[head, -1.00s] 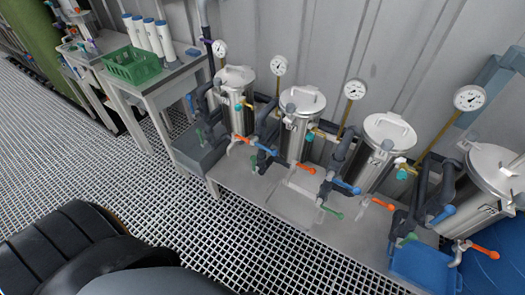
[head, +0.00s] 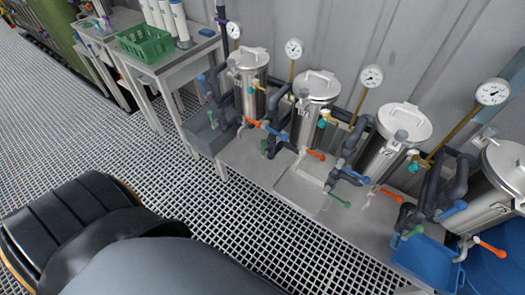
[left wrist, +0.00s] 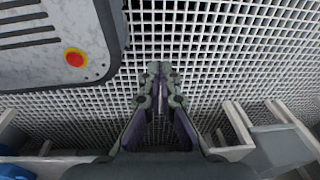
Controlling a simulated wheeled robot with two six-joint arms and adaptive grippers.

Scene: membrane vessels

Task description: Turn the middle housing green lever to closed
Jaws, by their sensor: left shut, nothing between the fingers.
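Four steel housings with lids stand in a row along the wall in the head view: a first (head: 249,78), a second (head: 315,105), a third (head: 393,145) and a fourth (head: 500,190) cut by the right edge. Green levers show low on the pipes: one at the first housing (head: 211,119), a small, partly hidden one by the second (head: 264,146), one sticking out to the right by the third (head: 340,200), and one by the fourth (head: 414,231). My left gripper (left wrist: 160,72) is shut and empty over the floor grating in the left wrist view.
Blue and orange levers (head: 391,195) sit near the green ones. Gauges (head: 371,76) rise behind. A blue bin (head: 425,262) is at the right. A table holds a green basket (head: 145,43). The grating (head: 240,235) before the bench (head: 272,185) is clear.

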